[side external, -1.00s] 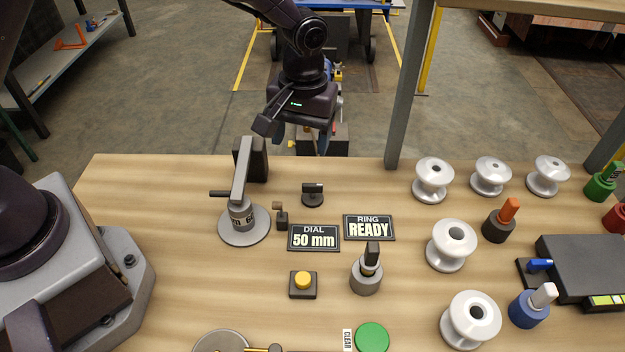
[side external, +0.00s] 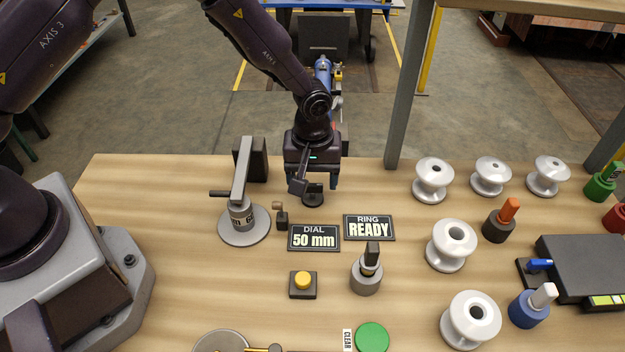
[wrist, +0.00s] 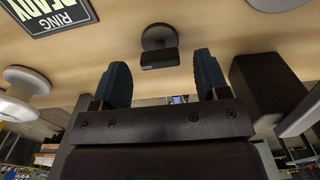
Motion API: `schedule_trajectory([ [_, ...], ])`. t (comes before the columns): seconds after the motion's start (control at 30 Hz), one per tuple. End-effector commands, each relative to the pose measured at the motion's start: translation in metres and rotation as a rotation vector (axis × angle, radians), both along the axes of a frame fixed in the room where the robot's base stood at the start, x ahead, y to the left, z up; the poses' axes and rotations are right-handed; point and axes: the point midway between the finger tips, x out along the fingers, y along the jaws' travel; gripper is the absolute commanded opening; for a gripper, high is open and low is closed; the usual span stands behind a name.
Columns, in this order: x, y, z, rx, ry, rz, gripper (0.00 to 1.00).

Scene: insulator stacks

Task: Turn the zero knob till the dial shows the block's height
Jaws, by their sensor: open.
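The zero knob (side external: 313,198) looks to be the small dark knob with a raised bar on a round base, near the table's back edge. It also shows in the wrist view (wrist: 158,45), just beyond and between the fingertips. My gripper (side external: 315,187) is open and empty over it, its blue fingers apart on either side; I see no contact. The dial sign (side external: 314,238) reads 50 mm. The grey cylindrical block (side external: 241,215) stands on the gauge's round plate (side external: 243,235) under a grey arm; its label is partly hidden.
The gauge's dark column (side external: 257,160) stands left of my gripper. A RING READY sign (side external: 369,228), a yellow button (side external: 303,281) and a grey-based knob (side external: 367,272) lie nearer the front. Several white insulators (side external: 433,180) stand to the right.

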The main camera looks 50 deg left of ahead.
Motion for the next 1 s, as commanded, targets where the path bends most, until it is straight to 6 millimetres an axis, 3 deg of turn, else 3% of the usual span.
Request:
schedule_trajectory([
  [0.13,-0.0002,0.0002,-0.0116,0.0,0.0,0.0,0.68],
  [0.43,0.0,0.0001,-0.0139,0.0,-0.001,-0.001,0.68],
  [0.47,0.0,0.0001,-0.0138,0.001,-0.001,-0.001,0.66],
  [0.67,0.0,0.0001,-0.0136,0.001,-0.001,-0.001,0.2],
  [1.0,-0.0001,0.0003,-0.0135,0.001,0.001,-0.036,0.19],
])
